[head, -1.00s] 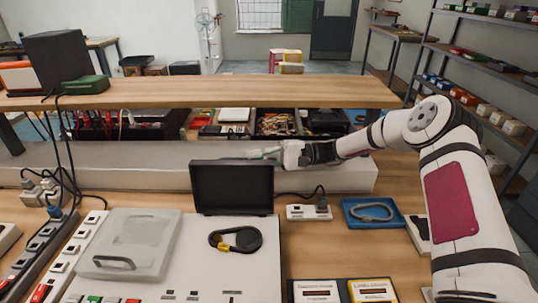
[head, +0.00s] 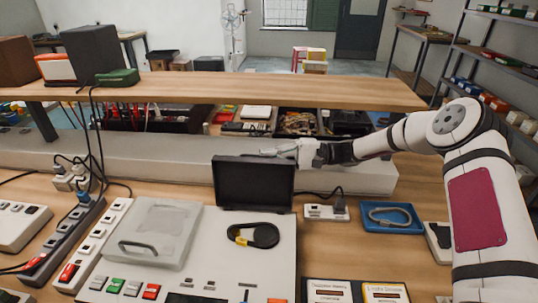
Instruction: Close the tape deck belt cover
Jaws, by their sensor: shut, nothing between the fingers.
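The tape deck (head: 195,270) is a light panel with a row of coloured buttons at its front left. Its black belt cover (head: 254,184) stands open, almost upright, at the back edge. A black looped belt (head: 254,235) with a yellow tag lies on the deck in front of it. A translucent lid with a handle (head: 150,232) lies flat on the left side. My gripper (head: 270,151) is shut and empty, at the cover's top edge and partly behind it. I cannot tell whether it touches the cover.
A wooden shelf (head: 250,88) runs above the grey ledge (head: 150,165) behind the deck. A socket strip (head: 325,212) and a blue tray (head: 388,218) lie to the right. Cables and power strips (head: 65,235) crowd the left.

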